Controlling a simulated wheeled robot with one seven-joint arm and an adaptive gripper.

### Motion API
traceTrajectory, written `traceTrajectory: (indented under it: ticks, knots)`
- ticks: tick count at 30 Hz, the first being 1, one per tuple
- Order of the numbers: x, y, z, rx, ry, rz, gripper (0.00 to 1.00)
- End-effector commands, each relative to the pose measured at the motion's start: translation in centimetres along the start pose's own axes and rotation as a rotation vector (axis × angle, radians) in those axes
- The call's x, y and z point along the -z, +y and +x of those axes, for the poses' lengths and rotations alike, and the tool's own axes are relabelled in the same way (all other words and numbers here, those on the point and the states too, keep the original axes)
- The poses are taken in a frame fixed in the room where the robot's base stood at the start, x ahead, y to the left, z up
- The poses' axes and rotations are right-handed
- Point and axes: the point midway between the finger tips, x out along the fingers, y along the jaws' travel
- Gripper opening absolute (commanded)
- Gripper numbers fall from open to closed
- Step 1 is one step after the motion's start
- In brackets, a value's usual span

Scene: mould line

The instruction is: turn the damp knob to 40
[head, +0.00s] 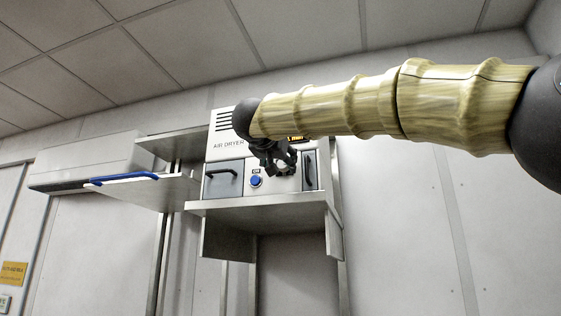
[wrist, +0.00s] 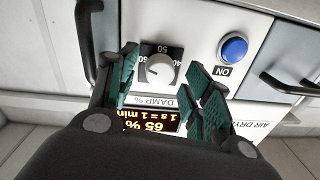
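The white damp knob (wrist: 160,70) sits on a dark square dial plate labelled "DAMP %" in the wrist view, which shows the panel upside down. A "50" is on the dial's scale; the other marks are too small to read surely. An amber display (wrist: 150,122) shows 65 % and "1 s = 1 min". My gripper (wrist: 162,58) is open, with one green-padded finger on each side of the knob; I cannot tell whether either touches it. In the head view, my gripper (head: 280,165) is at the front of the air dryer (head: 222,150) and hides the knob.
A blue ON button (head: 256,181) is beside the knob, also in the wrist view (wrist: 233,48). Handles flank the panel, one on the left drawer (head: 222,172). A steel shelf (head: 260,207) juts out below the dryer. A blue-handled open flap (head: 150,185) is at left.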

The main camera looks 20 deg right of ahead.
Motion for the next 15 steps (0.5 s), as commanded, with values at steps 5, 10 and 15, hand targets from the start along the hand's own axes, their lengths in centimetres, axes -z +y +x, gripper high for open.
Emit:
traceTrajectory:
  ticks: [5,10,15]
  knots:
    - [0.00,0.01,0.00,0.000,0.000,0.000,0.17]
    - [-0.01,0.01,0.01,0.000,0.000,0.000,0.03]
    - [-0.01,0.02,0.02,0.000,0.000,0.016,0.03]
